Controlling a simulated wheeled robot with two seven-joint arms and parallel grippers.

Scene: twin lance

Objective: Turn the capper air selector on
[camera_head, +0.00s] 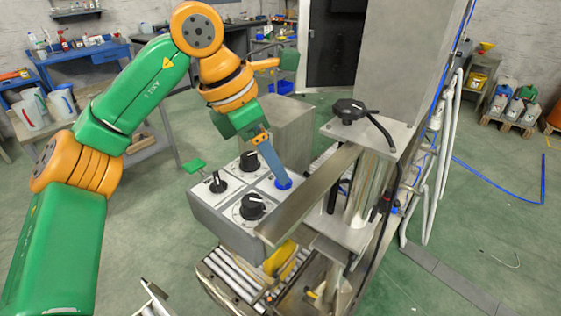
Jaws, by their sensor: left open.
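A grey control box (222,222) stands in the middle of the view with its panel facing up. The panel carries black knobs: one at the back (250,161), one at the left (217,184) and one at the front (252,207). A blue round part (284,183) is at its right edge. The labels are too small to read, so I cannot tell which is the capper air selector. My left gripper (277,170) reaches down over the panel's back right; a grey-blue finger ends at the blue part. It is open, and contact is unclear. My right gripper is out of view.
A metal column (408,60) with a bracket, a black knob (348,111) and a slanted metal plate (310,200) crowd the box's right side. A roller conveyor (232,280) lies below. Green floor is open at the left.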

